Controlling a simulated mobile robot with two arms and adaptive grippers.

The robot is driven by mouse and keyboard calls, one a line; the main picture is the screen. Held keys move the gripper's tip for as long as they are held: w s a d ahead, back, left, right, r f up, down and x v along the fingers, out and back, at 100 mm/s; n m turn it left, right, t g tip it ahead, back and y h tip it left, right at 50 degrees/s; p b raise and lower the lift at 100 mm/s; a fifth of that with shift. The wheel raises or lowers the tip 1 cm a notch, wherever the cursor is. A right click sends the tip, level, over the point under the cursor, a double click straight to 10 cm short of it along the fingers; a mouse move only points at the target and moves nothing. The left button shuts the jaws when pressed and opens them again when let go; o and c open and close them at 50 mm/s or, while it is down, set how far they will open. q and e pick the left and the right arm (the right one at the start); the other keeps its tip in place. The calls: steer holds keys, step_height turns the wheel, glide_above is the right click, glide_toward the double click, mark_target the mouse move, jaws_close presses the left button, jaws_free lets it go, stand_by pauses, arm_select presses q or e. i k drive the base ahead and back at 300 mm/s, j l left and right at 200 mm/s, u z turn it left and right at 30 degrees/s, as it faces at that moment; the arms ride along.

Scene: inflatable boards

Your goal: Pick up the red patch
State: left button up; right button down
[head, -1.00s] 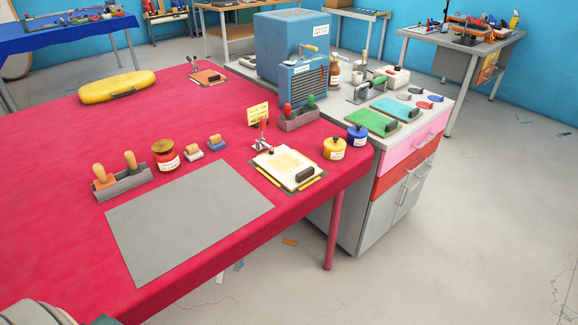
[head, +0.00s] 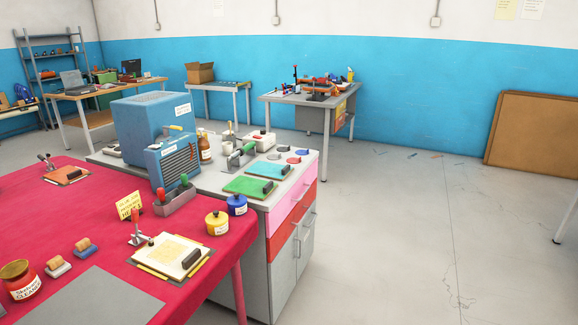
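The red patch looks uncovered, lying flat. Neither of my grippers shows in the head view.
Green (head: 250,187) and teal (head: 268,169) boards with black handles lie in front of the patches. A blue machine (head: 153,130) stands at the cabinet's left. The red table (head: 90,220) adjoins the cabinet at the left. The floor (head: 400,240) right of the cabinet is clear.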

mark_target(290, 160)
steer(key=i+l+u, duration=0.15)
steer(key=i, duration=0.3)
steer(key=i+l+u, duration=0.1)
steer(key=i, duration=0.35)
steer(key=i+l+u, duration=0.15)
steer(key=i+l, duration=0.2)
steer(key=i, duration=0.05)
